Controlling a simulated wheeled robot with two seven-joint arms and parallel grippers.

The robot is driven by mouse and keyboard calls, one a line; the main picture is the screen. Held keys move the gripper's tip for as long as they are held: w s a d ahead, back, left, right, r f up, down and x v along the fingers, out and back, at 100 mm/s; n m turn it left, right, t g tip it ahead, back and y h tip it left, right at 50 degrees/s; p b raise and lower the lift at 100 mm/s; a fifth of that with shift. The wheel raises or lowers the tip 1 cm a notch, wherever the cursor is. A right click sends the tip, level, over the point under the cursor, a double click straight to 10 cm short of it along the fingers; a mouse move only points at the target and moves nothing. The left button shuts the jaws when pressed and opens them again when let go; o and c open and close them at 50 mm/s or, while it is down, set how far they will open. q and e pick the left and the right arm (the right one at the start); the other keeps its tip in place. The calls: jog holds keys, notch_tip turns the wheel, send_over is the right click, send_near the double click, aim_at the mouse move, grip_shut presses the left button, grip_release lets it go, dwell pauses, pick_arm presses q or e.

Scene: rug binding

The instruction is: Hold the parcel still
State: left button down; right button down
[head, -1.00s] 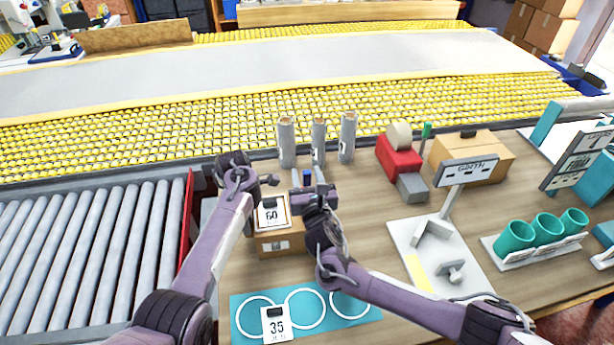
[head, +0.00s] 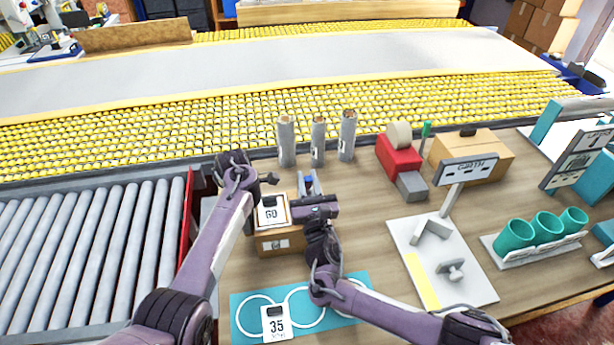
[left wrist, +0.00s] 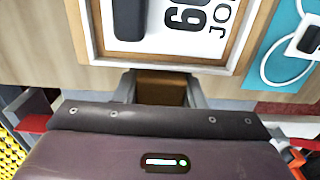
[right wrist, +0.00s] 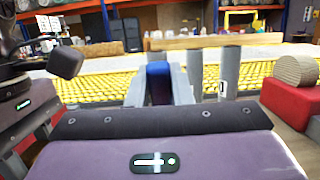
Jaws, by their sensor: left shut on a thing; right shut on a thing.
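The parcel is a brown cardboard box (head: 283,243) on the table, with a wood-framed card marked 60 (head: 270,215) on top. In the left wrist view the framed card (left wrist: 190,60) fills the top. My left gripper (left wrist: 163,88) is low beside the framed card, shut on a brown thing between its fingers; it looks like part of the parcel, but I cannot be sure. Its fingertips are hidden in the head view. My right gripper (head: 308,184) is just right of the parcel, shut on a small blue thing (right wrist: 158,82).
A teal mat (head: 353,312) with white rings and a card marked 35 (head: 275,322) lies in front. Grey rolls (head: 318,142) stand behind. A red tape dispenser (head: 398,160) and a white plate with a sign (head: 470,275) are to the right. A roller conveyor (head: 90,255) is left.

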jog(key=shift+s+d+f+t, duration=0.1)
jog(key=shift+s+f+t, duration=0.15)
jog(key=shift+s+t, duration=0.4)
jog(key=shift+w, duration=0.15)
jog(key=c, duration=1.3)
grip_release()
jog(key=v, duration=1.2)
jog(key=shift+f, duration=0.1)
jog(key=shift+c, duration=0.3)
